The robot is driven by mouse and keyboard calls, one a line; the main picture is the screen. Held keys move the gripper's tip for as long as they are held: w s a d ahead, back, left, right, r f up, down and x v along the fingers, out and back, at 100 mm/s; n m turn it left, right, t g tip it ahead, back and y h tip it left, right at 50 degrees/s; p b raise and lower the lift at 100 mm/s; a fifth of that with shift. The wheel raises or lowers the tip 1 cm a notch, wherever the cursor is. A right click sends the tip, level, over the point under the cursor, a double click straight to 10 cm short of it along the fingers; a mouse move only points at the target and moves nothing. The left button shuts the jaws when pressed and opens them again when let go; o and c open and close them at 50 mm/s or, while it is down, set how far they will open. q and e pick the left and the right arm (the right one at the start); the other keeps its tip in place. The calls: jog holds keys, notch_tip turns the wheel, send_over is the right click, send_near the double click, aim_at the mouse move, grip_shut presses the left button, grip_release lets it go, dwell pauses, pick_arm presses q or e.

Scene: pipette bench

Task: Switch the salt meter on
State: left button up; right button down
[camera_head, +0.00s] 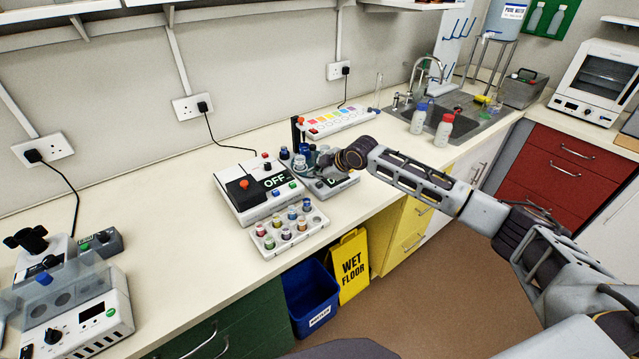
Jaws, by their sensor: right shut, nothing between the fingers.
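No label that I can read says which one is the salt meter. My right gripper (322,160) is shut and empty above the second instrument, just right of the "OFF" display. The gripper and wrist hide part of that instrument. I cannot tell whether the fingertips touch anything. My left gripper is out of view.
A rack (289,238) of colour-capped vials sits in front of the instruments. A colour chart strip (340,121) lies behind, and two bottles (443,130) stand near the sink. A clear-covered device (103,319) is at left. Bare bench lies between.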

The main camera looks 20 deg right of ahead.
aim_at(317, 185)
jog(key=shift+r+p, duration=1.1)
jog(key=shift+r, duration=0.65)
pick_arm(q)
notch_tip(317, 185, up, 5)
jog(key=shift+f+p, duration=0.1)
jog(key=shift+p, duration=1)
pick_arm(e)
notch_tip(317, 185, up, 2)
jog(key=shift+r, duration=0.1)
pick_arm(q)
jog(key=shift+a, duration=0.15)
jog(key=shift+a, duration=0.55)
